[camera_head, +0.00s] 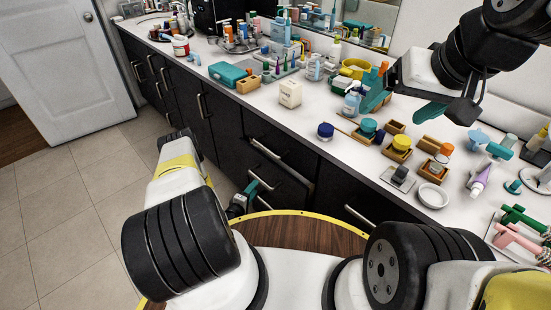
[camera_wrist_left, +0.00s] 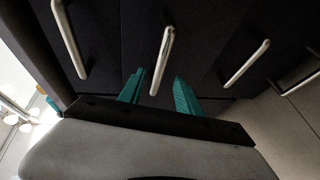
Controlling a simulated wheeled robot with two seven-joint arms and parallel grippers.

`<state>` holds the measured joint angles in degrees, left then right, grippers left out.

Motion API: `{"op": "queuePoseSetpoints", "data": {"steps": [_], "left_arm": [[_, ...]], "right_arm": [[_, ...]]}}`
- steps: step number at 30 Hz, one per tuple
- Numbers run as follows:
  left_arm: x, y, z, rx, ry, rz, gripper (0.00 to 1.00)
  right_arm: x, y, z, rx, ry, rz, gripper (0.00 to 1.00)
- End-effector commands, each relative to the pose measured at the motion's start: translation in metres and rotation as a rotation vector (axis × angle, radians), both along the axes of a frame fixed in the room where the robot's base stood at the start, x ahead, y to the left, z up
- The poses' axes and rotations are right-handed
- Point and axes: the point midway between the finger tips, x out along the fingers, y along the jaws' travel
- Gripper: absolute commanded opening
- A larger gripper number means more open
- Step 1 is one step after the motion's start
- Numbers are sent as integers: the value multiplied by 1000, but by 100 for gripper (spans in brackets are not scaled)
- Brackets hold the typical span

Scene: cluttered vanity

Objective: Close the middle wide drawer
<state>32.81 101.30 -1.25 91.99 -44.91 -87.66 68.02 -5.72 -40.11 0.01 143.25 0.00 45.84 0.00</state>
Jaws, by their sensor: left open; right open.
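The middle wide drawer (camera_head: 284,187) is in the dark cabinet front below the counter. It seems to stand a little out from the front, with a dark gap above it. Its silver bar handle (camera_head: 259,180) is close to my left gripper (camera_head: 250,192). In the left wrist view, my left gripper (camera_wrist_left: 158,90) is open, its teal fingers on either side of the lower end of a silver handle (camera_wrist_left: 163,55); contact cannot be told. My right gripper (camera_head: 442,105) hangs above the counter at the right, open and empty, well away from the drawer.
Another wide drawer with a silver handle (camera_head: 265,149) lies above it. A white door (camera_head: 62,62) stands at the left. The tiled floor (camera_head: 75,215) is clear.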

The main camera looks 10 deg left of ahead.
Motion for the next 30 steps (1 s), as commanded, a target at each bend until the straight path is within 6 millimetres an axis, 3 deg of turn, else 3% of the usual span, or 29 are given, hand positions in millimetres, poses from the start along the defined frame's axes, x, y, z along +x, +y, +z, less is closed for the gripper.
{"op": "queuePoseSetpoints", "data": {"steps": [12,24,25,30], "left_arm": [[59,-17,-11,3,-1,-1,41],[70,-19,-13,3,1,1,41],[70,-19,-13,3,1,1,39],[70,-19,-13,3,1,1,5]], "right_arm": [[0,0,0,0,0,0,85],[0,0,0,0,0,0,85],[0,0,0,0,0,0,85],[0,0,0,0,0,0,85]]}}
